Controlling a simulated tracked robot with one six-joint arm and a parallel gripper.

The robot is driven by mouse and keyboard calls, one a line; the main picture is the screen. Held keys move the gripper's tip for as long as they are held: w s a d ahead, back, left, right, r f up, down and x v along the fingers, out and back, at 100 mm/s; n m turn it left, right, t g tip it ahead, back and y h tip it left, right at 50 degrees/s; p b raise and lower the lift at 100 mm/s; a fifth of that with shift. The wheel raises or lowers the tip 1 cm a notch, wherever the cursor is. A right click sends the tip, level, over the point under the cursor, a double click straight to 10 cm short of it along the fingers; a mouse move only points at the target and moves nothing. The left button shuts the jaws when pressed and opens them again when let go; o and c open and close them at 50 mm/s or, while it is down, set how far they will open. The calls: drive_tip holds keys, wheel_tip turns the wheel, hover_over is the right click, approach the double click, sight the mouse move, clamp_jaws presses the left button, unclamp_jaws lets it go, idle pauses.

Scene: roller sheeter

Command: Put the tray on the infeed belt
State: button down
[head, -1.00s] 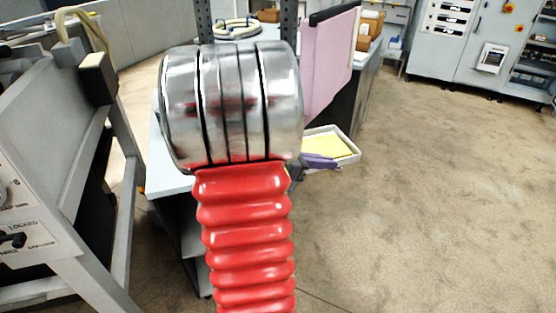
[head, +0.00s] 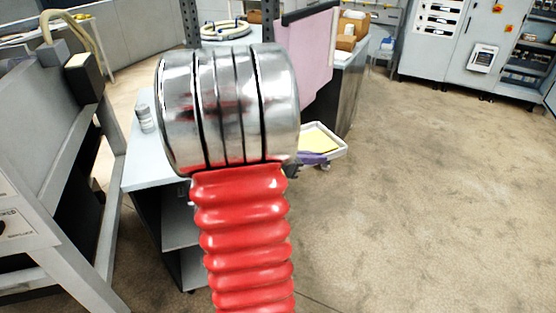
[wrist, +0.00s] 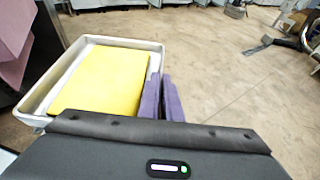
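The tray (wrist: 34,96) is a shallow, pale metal pan with a flat yellow sheet (wrist: 105,78) inside. It fills the left of the wrist view and also shows in the head view (head: 343,154), past my arm. My gripper (wrist: 162,97) has purple fingers, one on each side of the tray's right wall, closed on it. The tray appears held out over the floor, roughly level. In the head view, my arm hides most of my gripper (head: 312,158) and part of the tray. I cannot make out the infeed belt in either view.
A grey machine frame (head: 62,235) stands close on the left. A workbench (head: 150,172) with a small jar (head: 146,118) is behind my arm. A pink panel (head: 308,58) stands behind the tray. Grey cabinets (head: 465,45) line the back right. The floor on the right is clear.

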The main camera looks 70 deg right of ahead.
drive_tip(key=w+n+t, duration=0.1)
drive_tip(key=w, duration=0.1)
drive_tip(key=w+n+t+h, duration=0.1)
drive_tip(key=w, duration=0.2)
drive_tip(key=w+n+t+h, duration=0.1)
drive_tip(key=w, duration=0.1)
drive_tip(key=shift+w+d+f, duration=0.15)
drive_tip(key=shift+w+d, duration=0.05)
drive_tip(key=shift+w, duration=0.2)
drive_tip(key=w+a+f+n+t+h, duration=0.1)
drive_tip(key=w+a+n+t, duration=0.25)
drive_tip(key=w, duration=0.55)
drive_tip(key=w+a+n+t+h, duration=0.1)
drive_tip(key=w+a+n+t, duration=0.25)
drive_tip(key=w, duration=0.55)
drive_tip(key=w+a+f+n+t+y, duration=0.3)
drive_tip(key=w+a+n+t, duration=0.3)
drive_tip(key=w+a, duration=0.9)
drive_tip(key=w+a+n+t+y, duration=0.3)
drive_tip(key=a, duration=1.2)
drive_tip(key=w+a+f+n+t+y, duration=0.1)
drive_tip(key=w+a+n+t+y, duration=0.2)
drive_tip(key=a, duration=1.2)
drive_tip(key=shift+w+a+f+n+y, duration=0.2)
drive_tip(key=shift+w+f+n+y, duration=0.1)
drive_tip(key=shift+w+n+y, duration=0.25)
